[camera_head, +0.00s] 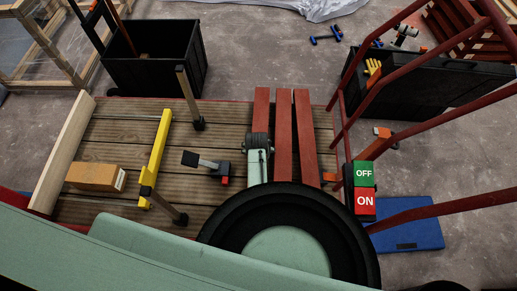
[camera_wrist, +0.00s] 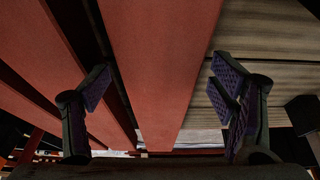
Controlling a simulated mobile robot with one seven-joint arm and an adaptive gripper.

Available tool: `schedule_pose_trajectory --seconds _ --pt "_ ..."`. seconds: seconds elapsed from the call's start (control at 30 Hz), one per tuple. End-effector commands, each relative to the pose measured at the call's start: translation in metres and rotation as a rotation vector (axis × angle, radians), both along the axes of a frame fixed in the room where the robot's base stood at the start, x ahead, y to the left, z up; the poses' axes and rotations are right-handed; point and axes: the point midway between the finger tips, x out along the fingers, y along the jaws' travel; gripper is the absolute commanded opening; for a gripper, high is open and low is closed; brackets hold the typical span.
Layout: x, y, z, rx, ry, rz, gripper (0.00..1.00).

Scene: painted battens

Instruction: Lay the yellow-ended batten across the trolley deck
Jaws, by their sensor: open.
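Three dark red battens lie side by side on the slatted wooden trolley deck (camera_head: 110,140): left (camera_head: 262,103), middle (camera_head: 284,125) and right (camera_head: 304,120). No yellow end shows on them; their near ends are hidden behind my arm. My gripper (camera_head: 258,143) is over the left batten. In the wrist view my gripper (camera_wrist: 160,105) is open, its purple-padded fingers apart on either side of one red batten (camera_wrist: 165,55). I cannot tell whether they touch it. A yellow bar (camera_head: 154,160) lies on the deck further left.
A pale board (camera_head: 63,150), an orange-brown block (camera_head: 92,176) and clamps (camera_head: 205,162) are on the deck. A black crate (camera_head: 150,60) stands behind it. Red rails (camera_head: 400,75) and an OFF/ON box (camera_head: 364,188) are at the right.

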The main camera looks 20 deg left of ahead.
Motion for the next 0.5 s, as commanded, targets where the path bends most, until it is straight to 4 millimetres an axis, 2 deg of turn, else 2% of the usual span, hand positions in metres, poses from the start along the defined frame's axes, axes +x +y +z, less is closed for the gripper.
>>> schedule_pose_trajectory --seconds 0.17,0.5 --pt "-0.004 0.000 0.013 0.003 -0.002 0.000 0.78" --pt "-0.030 -0.005 0.078 0.002 -0.003 0.001 0.78"
